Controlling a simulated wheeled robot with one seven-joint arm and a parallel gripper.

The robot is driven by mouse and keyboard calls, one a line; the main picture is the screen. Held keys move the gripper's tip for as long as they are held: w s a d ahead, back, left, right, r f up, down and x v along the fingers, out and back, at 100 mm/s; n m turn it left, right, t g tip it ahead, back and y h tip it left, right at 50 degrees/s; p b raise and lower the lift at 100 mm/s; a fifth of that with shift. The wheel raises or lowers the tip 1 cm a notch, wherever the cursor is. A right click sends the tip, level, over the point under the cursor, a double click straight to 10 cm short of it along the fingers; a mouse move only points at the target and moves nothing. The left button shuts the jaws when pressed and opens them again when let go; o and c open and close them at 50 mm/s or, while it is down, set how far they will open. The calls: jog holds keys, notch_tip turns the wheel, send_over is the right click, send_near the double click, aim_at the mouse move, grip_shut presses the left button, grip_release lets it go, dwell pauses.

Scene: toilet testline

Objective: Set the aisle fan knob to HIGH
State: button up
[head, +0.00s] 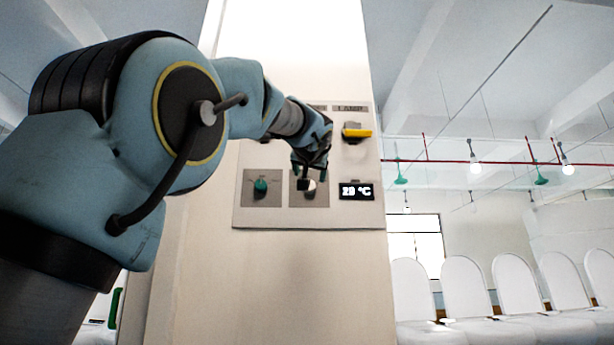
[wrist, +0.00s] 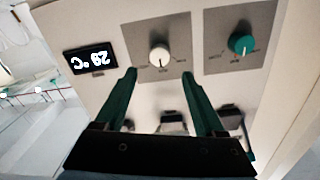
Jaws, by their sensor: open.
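A white knob (wrist: 159,57) on a grey plate shows just past my fingertips in the wrist view. In the head view the white knob (head: 310,186) is partly hidden by my gripper. A green knob (head: 261,186) sits on a plate to its left; it also shows in the wrist view (wrist: 241,43). The labels are too small to read, so I cannot tell which knob is the aisle fan's. My gripper (wrist: 159,76) is open, its green fingers spread either side of the white knob's line. In the head view my gripper (head: 307,177) is in front of the panel. Contact is not clear.
A temperature display (head: 356,191) is right of the white knob. A yellow switch (head: 357,132) is above it. The panel (head: 300,219) is on a pale column (head: 280,280). White seats (head: 465,280) stand in a row at the right.

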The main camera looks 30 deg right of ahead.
jog(key=p+x, duration=0.4)
jog(key=x, duration=0.2)
jog(key=shift+w+d, duration=0.2)
jog(key=shift+w, duration=0.05)
jog(key=shift+c, duration=0.4)
grip_shut()
